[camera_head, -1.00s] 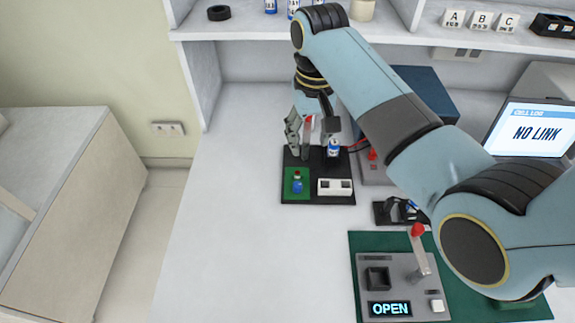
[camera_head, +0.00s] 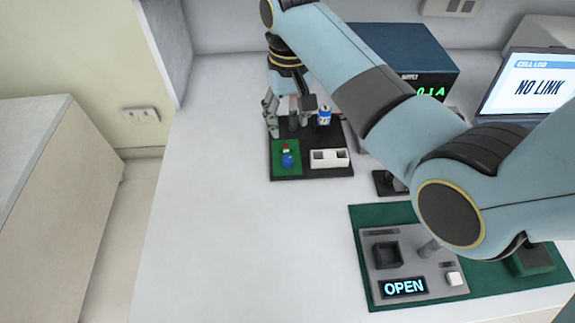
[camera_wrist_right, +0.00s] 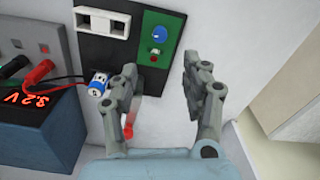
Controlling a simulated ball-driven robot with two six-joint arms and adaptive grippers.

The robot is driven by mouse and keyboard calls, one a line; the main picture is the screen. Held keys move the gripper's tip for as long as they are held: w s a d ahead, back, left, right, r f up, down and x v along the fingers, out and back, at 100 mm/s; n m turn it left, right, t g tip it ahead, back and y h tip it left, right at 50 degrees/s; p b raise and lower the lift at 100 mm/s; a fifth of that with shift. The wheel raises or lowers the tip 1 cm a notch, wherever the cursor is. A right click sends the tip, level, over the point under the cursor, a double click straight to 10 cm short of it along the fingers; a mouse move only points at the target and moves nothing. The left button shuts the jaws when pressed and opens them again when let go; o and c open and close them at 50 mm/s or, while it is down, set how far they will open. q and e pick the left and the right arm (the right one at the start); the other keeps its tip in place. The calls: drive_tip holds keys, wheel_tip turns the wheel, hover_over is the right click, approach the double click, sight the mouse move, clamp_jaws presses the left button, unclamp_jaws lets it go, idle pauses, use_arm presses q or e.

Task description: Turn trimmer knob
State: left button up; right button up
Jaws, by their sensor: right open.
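A blue round knob (camera_head: 287,160), which looks like the trimmer knob, sits on a green patch of a black board (camera_head: 312,174). The knob also shows in the right wrist view (camera_wrist_right: 159,32), with a small red part just beside it. My right gripper (camera_head: 284,128) is at the board's back left edge in the head view. In the right wrist view my right gripper (camera_wrist_right: 160,62) is open and empty, its fingers apart, with the knob beyond the fingertips. I cannot tell the exact gap to the knob. My left gripper is not in view.
A white two-slot block (camera_head: 330,158) and a blue-white can (camera_wrist_right: 98,82) are on the board. A red-ended part (camera_wrist_right: 128,130) shows by the left finger. A blue supply (camera_head: 410,50) stands behind; a panel reading OPEN (camera_head: 404,288) is nearer. The left bench is clear.

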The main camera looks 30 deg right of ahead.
sight(288, 158)
wheel_tip(288, 158, down, 13)
drive_tip(key=shift+r+b, duration=0.15)
drive_tip(key=shift+b, duration=1.05)
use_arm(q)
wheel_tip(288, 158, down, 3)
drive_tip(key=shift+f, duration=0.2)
use_arm(e)
clamp_jaws()
drive_tip(key=shift+s+r+n+p, duration=0.1)
drive_tip(key=shift+r+n+p, duration=0.15)
drive_tip(key=shift+n+p, duration=0.6)
drive_tip(key=shift+f+p, duration=0.1)
drive_tip(key=shift+p, duration=0.25)
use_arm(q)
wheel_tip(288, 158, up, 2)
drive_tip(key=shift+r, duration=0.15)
use_arm(e)
drive_tip(key=shift+f+n, duration=0.1)
drive_tip(key=shift+n, duration=0.25)
